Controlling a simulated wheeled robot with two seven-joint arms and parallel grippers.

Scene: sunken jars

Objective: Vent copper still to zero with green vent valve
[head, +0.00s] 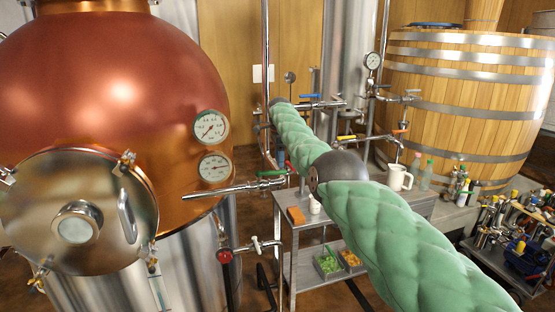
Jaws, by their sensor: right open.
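The copper still (110,85) fills the left side, with a round steel door on its front. An upper gauge (211,128) and a lower gauge (214,167) sit on its right flank; their readings are too small to tell. A steel pipe runs right from below the gauges to the green vent valve handle (272,173), which lies roughly along the pipe. My right arm reaches in from the lower right. My right gripper (271,150) is open, small and partly hidden behind the arm's end, just above the green handle; I cannot tell whether they touch.
A red-handled valve (225,255) is low beside the still. A steel cart (300,240) holds a white mug (398,178), bottles and trays. Blue, yellow and orange valve handles are on pipes behind. A wooden vat (465,95) stands right, a tool cart (510,235) below it.

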